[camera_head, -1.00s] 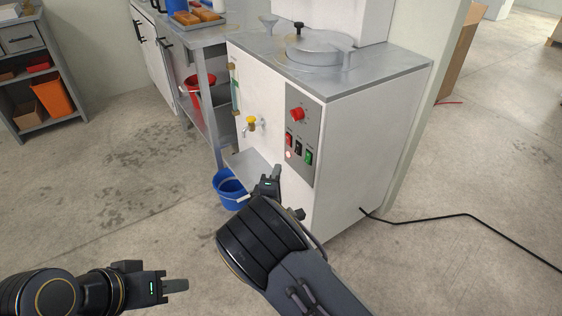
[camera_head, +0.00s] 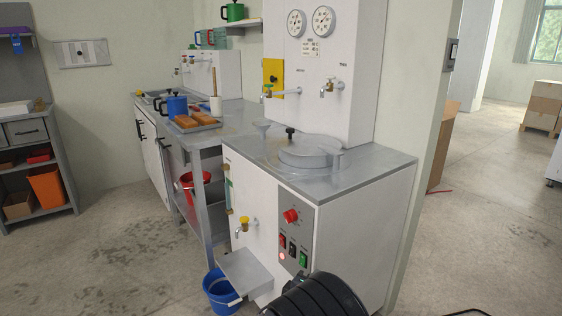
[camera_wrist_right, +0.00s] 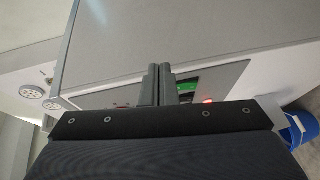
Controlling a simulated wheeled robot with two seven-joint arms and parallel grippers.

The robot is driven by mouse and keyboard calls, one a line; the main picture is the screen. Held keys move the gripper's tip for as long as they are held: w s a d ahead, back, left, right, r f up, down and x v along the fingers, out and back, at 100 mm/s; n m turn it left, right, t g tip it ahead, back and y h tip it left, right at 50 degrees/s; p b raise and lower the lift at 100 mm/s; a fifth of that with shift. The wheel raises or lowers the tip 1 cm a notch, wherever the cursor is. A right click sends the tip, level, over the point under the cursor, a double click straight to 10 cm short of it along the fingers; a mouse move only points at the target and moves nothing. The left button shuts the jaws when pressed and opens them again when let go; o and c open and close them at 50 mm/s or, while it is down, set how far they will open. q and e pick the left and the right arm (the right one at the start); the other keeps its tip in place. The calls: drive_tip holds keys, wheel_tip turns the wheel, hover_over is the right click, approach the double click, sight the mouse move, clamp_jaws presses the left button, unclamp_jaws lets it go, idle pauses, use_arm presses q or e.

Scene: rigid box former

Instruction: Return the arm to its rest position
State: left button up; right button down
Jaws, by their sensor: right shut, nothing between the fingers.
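My right arm (camera_head: 318,297) shows only as a black rounded link at the bottom edge of the head view, in front of the white machine (camera_head: 362,236). Its gripper is out of the head view. In the right wrist view my right gripper (camera_wrist_right: 158,72) is shut and empty, its two fingers side by side. Behind the fingers are the machine's grey control panel (camera_wrist_right: 225,82) with a green switch and a red light. My left arm and gripper are not in view.
A blue bucket (camera_head: 222,296) stands on the floor below a small shelf (camera_head: 246,270) on the machine's front. A steel table (camera_head: 226,130) with a blue pot (camera_head: 176,104) and an orange-filled tray (camera_head: 196,124) stands behind. Floor at the left (camera_head: 120,245) and right (camera_head: 490,200) is clear.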

drive_tip(key=s+d+r+m+g+h, duration=0.1)
drive_tip(key=s+d+m+g, duration=0.45)
drive_tip(key=d, duration=0.65)
drive_tip(key=s+d+r+m+g+y, duration=0.1)
drive_tip(key=s+d+m+g+y, duration=0.25)
drive_tip(key=s, duration=0.75)
drive_tip(key=s+d+r+m+g+y, duration=0.25)
drive_tip(key=s+y, duration=0.25)
drive_tip(key=s, duration=0.6)
drive_tip(key=s+a+r+m+t+y, duration=0.1)
drive_tip(key=s+a+r+t+y, duration=0.3)
drive_tip(key=s, duration=0.4)
wheel_tip(320, 180, up, 23)
drive_tip(key=a+g+p, duration=0.1)
drive_tip(key=p, duration=2.3)
drive_tip(key=shift+a, duration=0.35)
drive_tip(key=shift+s+y, duration=0.1)
drive_tip(key=shift+y, duration=0.15)
